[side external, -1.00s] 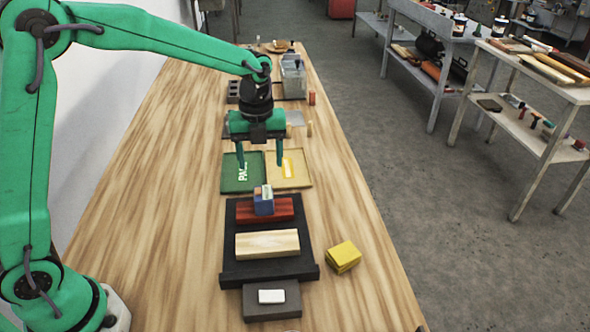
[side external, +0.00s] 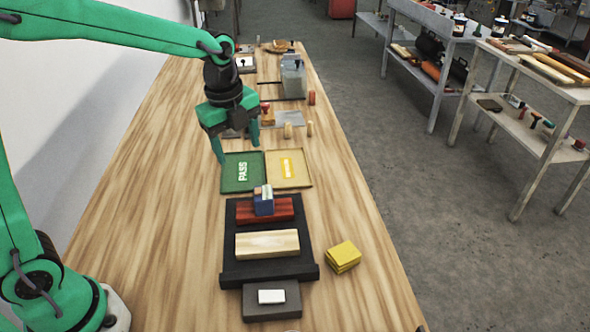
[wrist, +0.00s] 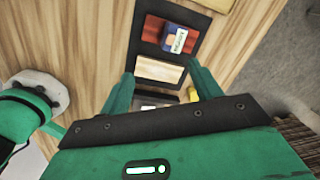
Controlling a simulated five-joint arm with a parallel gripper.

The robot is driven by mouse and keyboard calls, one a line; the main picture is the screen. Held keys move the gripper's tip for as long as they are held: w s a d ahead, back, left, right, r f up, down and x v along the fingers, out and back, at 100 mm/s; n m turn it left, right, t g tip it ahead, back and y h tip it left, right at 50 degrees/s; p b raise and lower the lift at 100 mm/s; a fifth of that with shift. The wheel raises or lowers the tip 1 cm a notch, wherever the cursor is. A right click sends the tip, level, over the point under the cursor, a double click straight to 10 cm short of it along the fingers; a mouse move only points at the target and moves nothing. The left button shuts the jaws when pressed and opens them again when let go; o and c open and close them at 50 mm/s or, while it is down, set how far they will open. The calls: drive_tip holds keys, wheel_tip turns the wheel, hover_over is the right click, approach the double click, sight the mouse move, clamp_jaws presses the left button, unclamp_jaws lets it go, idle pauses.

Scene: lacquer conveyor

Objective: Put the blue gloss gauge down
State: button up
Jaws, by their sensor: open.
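The blue gloss gauge (side external: 263,204) is a small blue block with a pale label. It rests on the red board (side external: 279,211) at the far end of the black conveyor bed (side external: 230,258). It also shows in the wrist view (wrist: 174,38). My gripper (side external: 237,150) is open and empty. It hangs beyond the gauge, above the table near the far left edge of the green PASS tray (side external: 229,180), clear of the gauge. In the wrist view my gripper's fingers (wrist: 165,83) stand apart with nothing held between them.
A pale wooden board (side external: 267,244) lies nearer on the conveyor bed. A yellow tray (side external: 301,172) adjoins the PASS tray. A yellow block stack (side external: 343,257) stands right of the conveyor, and a grey block with a white piece (side external: 271,297) is in front. The table's left side is clear.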

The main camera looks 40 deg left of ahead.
drive_tip(key=s+a+r+n+t, duration=0.2)
drive_tip(key=s+n, duration=0.7)
drive_tip(key=n, duration=0.1)
drive_tip(key=s+a+r+n+t, duration=0.2)
drive_tip(key=s+n, duration=0.7)
drive_tip(key=n, duration=0.2)
drive_tip(key=shift+r, duration=0.15)
